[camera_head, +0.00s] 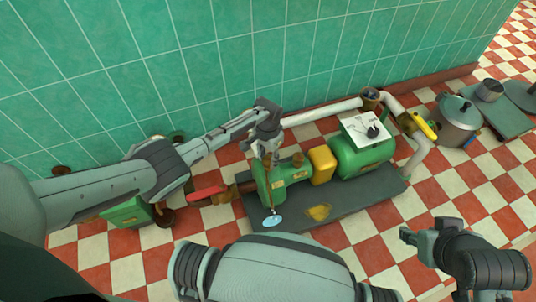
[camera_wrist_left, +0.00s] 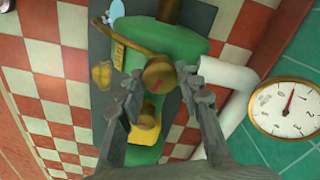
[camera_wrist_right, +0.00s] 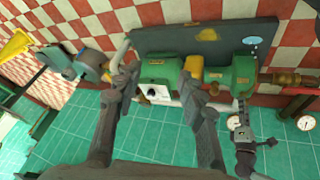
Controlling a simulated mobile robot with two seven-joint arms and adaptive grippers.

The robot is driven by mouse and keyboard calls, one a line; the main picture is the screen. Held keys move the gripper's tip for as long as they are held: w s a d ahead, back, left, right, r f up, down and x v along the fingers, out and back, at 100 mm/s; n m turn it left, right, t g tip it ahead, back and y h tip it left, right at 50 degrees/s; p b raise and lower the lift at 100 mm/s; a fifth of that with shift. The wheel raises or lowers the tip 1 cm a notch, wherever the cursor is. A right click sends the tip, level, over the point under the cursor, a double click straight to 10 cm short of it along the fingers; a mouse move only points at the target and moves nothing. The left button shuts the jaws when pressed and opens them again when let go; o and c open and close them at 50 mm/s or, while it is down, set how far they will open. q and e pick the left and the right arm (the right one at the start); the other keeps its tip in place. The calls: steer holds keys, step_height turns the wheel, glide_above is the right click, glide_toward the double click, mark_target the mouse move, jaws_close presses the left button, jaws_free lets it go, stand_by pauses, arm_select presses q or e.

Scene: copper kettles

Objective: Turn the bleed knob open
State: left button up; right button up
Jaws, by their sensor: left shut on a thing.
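A round brass knob with a red mark (camera_wrist_left: 158,75) sits on top of the green pump casing (camera_wrist_left: 185,50), which also shows on the dark base in the head view (camera_head: 270,187). My left gripper (camera_head: 268,155) reaches down onto the casing from above. In the left wrist view its fingers (camera_wrist_left: 165,88) stand on either side of this knob and are shut on it. A second brass knob with a red mark (camera_wrist_left: 150,110) sits just beyond. Labels are too small to read. My right gripper (camera_head: 424,232) is open and empty, away from the pump at lower right.
A yellow block (camera_head: 322,163) and a green motor with a white dial box (camera_head: 362,126) share the dark base (camera_head: 368,200). A red lever handle (camera_head: 207,192) sticks out left. White pipes (camera_head: 325,110) and a yellow-handled valve (camera_head: 425,126) lie behind and right. A tiled wall closes the back.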

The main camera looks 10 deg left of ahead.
mark_target(268, 160)
arm_select(q)
steer(key=shift+s+d+n+p, duration=0.1)
steer(key=shift+n+p, duration=0.2)
steer(key=shift+n, duration=0.8)
steer(key=shift+n+p, duration=0.35)
steer(key=shift+n, duration=0.45)
arm_select(e)
steer(key=shift+s+d+f+m+g+h, duration=0.15)
steer(key=shift+s+d+f+g, duration=0.4)
steer(key=shift+s+d+f, duration=0.15)
steer(key=shift+s+d+f+m+g+h, duration=0.15)
steer(key=shift+s+d+f+g, duration=0.35)
steer(key=shift+s, duration=0.25)
steer(key=shift+f, duration=0.15)
arm_select(q)
steer(key=o, duration=1.2)
steer(key=shift+c, duration=0.2)
steer(key=shift+r, duration=0.1)
step_height(268, 160, up, 12)
